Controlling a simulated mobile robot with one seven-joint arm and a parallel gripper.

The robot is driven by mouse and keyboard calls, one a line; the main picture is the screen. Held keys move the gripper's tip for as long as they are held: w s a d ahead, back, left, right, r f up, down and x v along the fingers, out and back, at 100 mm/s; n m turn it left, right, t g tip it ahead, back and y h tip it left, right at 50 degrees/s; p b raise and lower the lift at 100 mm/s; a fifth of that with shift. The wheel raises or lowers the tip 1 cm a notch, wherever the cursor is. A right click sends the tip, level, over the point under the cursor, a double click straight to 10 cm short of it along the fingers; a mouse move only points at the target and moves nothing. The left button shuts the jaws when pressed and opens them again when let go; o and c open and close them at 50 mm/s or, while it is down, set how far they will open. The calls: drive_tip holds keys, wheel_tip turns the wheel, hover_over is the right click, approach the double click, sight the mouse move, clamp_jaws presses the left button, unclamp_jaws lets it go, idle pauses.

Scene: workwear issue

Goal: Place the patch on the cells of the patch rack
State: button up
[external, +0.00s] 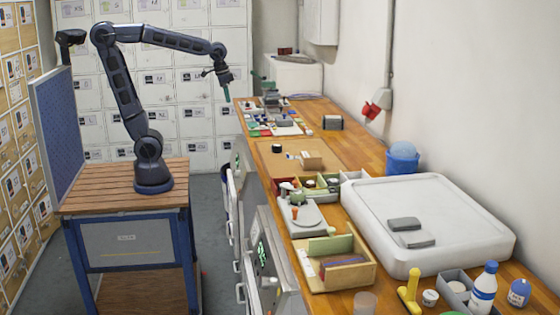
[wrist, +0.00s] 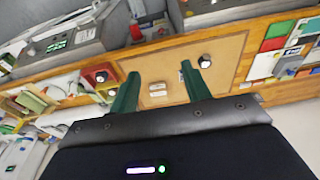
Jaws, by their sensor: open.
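My gripper (external: 226,92) is raised in the air left of the far part of the workbench. In the wrist view its two green fingers (wrist: 160,74) are spread apart with nothing between them. A group of flat coloured pieces (external: 275,128), red, green and white, lies at the far end of the bench; it also shows at the right of the wrist view (wrist: 280,42). I cannot tell which of these is the patch or the patch rack. A tan mat (external: 264,157) nearer the camera bears a small light block (external: 311,160) and a dark round item (external: 277,148).
A divided tray (external: 325,194) and a wooden box (external: 350,276) stand nearer on the bench. A large white case (external: 440,205) and a blue bucket (external: 403,163) stand along the wall. A dark block (external: 333,122) stands at the far right. The air around my gripper is clear.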

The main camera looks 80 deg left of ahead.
drive_tip(key=s+f+t, duration=0.1)
drive_tip(key=s, duration=0.5)
drive_tip(key=s+d+f+t, duration=0.1)
drive_tip(key=s+f, duration=0.1)
drive_tip(key=s, duration=0.5)
drive_tip(key=shift+f, duration=0.25)
drive_tip(key=shift+s+d+f+t, duration=0.1)
drive_tip(key=shift+s+f+t, duration=0.2)
drive_tip(key=shift+s, duration=0.1)
drive_tip(key=shift+c, duration=1.3)
